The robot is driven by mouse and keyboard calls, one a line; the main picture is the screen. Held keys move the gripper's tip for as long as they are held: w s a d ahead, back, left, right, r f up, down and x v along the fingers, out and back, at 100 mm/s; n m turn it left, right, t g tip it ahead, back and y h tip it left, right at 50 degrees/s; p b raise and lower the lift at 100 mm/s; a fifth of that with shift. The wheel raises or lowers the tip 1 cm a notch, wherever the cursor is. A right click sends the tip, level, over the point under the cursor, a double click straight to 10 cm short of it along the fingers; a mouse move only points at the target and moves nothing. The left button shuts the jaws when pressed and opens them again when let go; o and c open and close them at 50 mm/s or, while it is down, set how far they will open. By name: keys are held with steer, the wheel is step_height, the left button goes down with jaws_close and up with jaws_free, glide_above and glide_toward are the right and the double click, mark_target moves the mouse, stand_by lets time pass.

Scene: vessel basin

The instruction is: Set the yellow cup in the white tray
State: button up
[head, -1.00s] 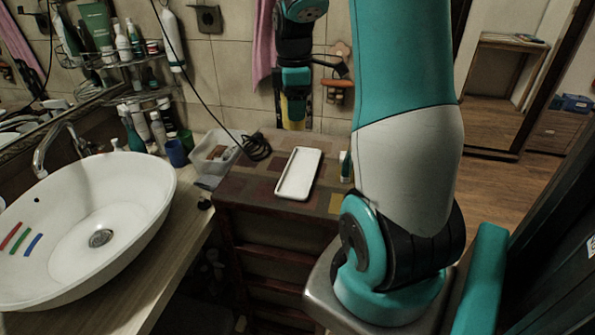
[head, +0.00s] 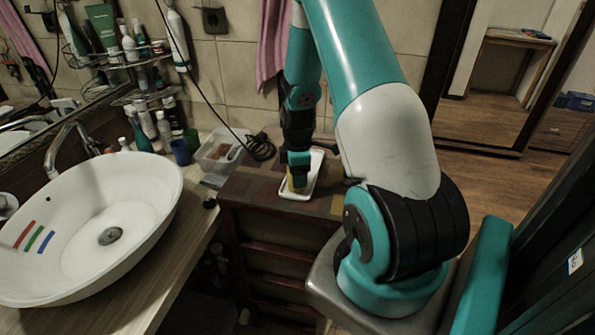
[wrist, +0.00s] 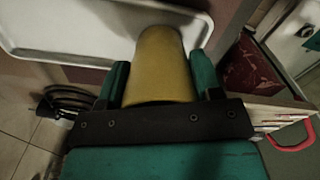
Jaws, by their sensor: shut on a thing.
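The yellow cup (wrist: 163,68) is between the two fingers of my gripper (wrist: 160,80) in the wrist view, and the fingers are shut on it. In the head view the cup (head: 297,183) shows just below my gripper (head: 298,168), over the near left part of the white tray. The white tray (head: 314,178) lies on top of the dark cabinet, partly hidden by my gripper. In the wrist view the tray (wrist: 70,25) spreads behind the cup, and the cup's far end overlaps it. I cannot tell whether the cup touches the tray floor.
A white basin (head: 75,225) with colored stripes stands on the counter at left. Bottles and a blue cup (head: 180,151) stand by the wall. The cabinet front (head: 265,225) drops away nearer me.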

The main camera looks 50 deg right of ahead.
steer(key=shift+f, duration=0.1)
steer(key=shift+f, duration=0.15)
steer(key=o, duration=0.9)
